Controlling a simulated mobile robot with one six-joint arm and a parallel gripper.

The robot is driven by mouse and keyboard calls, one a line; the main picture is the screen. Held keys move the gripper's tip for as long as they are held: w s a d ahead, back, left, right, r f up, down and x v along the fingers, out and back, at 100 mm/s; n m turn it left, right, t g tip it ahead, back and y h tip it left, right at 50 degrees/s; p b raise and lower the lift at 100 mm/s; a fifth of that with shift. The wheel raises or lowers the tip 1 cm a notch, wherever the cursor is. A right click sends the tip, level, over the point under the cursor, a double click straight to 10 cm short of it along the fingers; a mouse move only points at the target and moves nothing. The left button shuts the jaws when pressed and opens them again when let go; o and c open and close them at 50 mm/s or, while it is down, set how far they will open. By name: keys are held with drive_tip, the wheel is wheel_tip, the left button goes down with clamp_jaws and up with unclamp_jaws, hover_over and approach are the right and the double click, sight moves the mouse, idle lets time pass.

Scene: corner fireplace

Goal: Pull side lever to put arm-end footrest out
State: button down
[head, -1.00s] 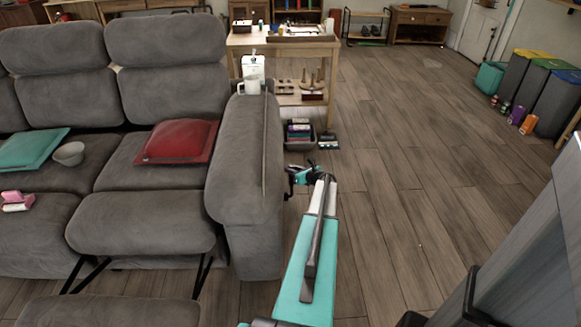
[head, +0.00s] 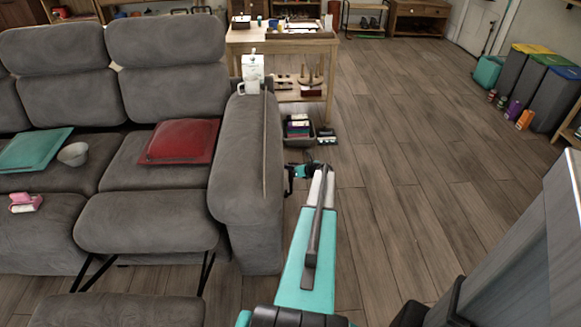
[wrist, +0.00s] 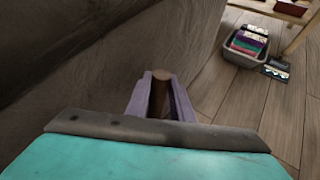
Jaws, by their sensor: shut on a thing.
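The grey recliner sofa (head: 165,65) fills the left of the head view. At its arm end, the footrest (head: 120,308) is out in front of the seat, on black metal struts (head: 206,272). My gripper (head: 302,170) is low beside the outer side of the sofa's armrest (head: 245,150). In the wrist view, my gripper's two fingers (wrist: 160,95) are shut on the side lever (wrist: 160,78), a brown rounded bar close to the grey sofa side (wrist: 70,60). The lever's lower part is hidden between the fingers.
A red cushion (head: 182,142) lies on the arm-end seat. A white mug (head: 249,86) stands on the armrest's back end. A grey bin (head: 299,131) sits on the floor beyond my gripper, near a wooden table (head: 283,45).

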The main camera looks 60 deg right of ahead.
drive_tip(key=shift+s+d, duration=0.15)
drive_tip(key=c, duration=1.8)
unclamp_jaws()
drive_tip(key=shift+c, duration=0.2)
drive_tip(key=v, duration=1.3)
drive_tip(key=shift+s+a+r, duration=0.15)
drive_tip(key=shift+s+a, duration=0.1)
drive_tip(key=shift+s, duration=0.05)
